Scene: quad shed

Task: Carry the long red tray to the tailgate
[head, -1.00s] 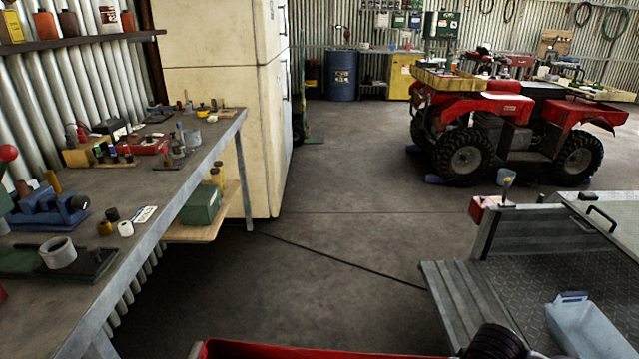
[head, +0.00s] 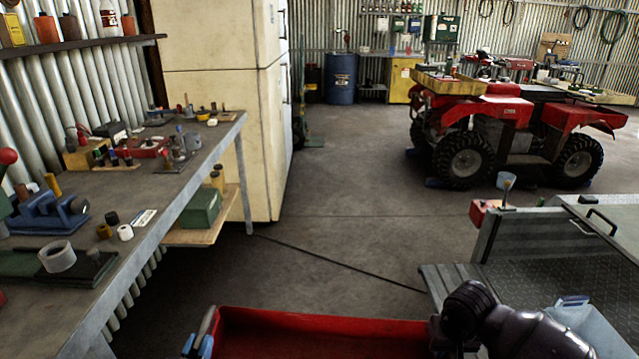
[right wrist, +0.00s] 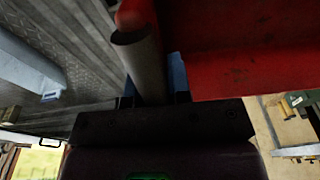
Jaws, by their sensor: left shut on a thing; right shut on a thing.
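The long red tray (head: 320,325) spans the bottom of the head view, its near part cut off by the frame. My left gripper (head: 200,343), with blue fingertips, is shut on the grey handle at the tray's left end. My right gripper (right wrist: 153,88) is shut on the grey bar handle at the other end; in the right wrist view the tray's red wall (right wrist: 250,60) lies beside it. In the head view my right arm hides that grip. A grey slatted ledge, which looks like the tailgate (head: 432,284), sits to the right of the tray, partly behind my right arm.
A workbench (head: 155,205) with tools runs along the left, and a cream cabinet (head: 222,110) stands behind it. A checker-plate bed (head: 520,277) holds a pale blue bin (head: 592,325). A red quad (head: 500,115) stands beyond. Floor (head: 330,220) ahead is clear, with a thin cable (head: 335,268).

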